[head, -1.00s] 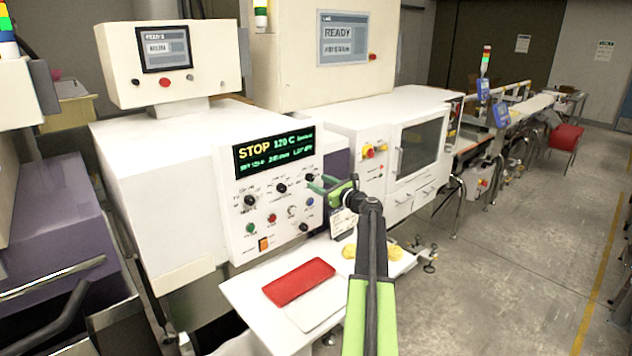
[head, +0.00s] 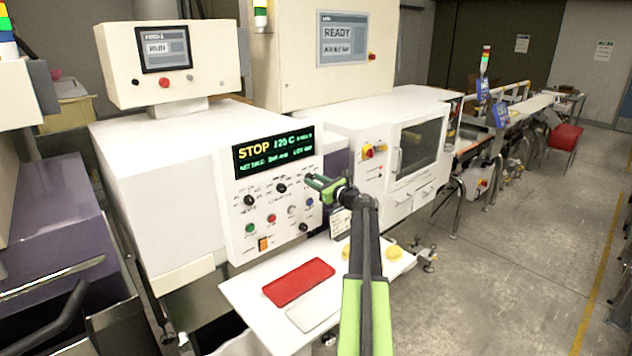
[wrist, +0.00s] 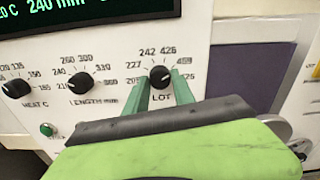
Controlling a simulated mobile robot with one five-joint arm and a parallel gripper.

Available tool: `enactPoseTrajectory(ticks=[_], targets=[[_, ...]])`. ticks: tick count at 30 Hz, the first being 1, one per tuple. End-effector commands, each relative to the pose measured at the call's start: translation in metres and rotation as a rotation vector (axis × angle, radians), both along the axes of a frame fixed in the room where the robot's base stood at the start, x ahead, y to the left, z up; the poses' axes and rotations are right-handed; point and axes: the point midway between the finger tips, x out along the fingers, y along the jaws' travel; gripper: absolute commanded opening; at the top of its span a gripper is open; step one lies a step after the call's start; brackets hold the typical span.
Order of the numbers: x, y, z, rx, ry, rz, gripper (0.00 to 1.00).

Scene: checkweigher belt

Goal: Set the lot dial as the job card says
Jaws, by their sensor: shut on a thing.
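The lot dial (wrist: 160,76) is a round black knob at the right end of the dial row on the white panel, with LOT printed below it. Numbers ring it, including 227, 242 and 426; others are hidden by the fingers. My gripper (wrist: 161,86) has its green fingers on either side of the knob and is shut on it. In the head view my gripper (head: 318,184) reaches the panel's right side and covers the dial. The knob's pointer is too small to read surely. A white card (head: 341,223), perhaps the job card, stands behind my arm, partly hidden and unreadable.
The length dial (wrist: 82,83) and heat dial (wrist: 16,87) sit left of the lot dial. A green display (head: 274,150) reading STOP is above them. Buttons are below.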

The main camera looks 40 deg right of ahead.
Motion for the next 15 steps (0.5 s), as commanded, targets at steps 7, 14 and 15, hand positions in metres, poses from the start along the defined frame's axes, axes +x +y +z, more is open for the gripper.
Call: enactPoseTrajectory(ticks=[7,14,15], targets=[[0.0002,-0.0009,0.0003,-0.022,0.001,-0.002,0.00],[0.0004,-0.0001,0.0002,-0.130,0.009,-0.002,0.00],[0.0004,-0.0001,0.0002,-0.159,0.011,-0.002,0.00]])
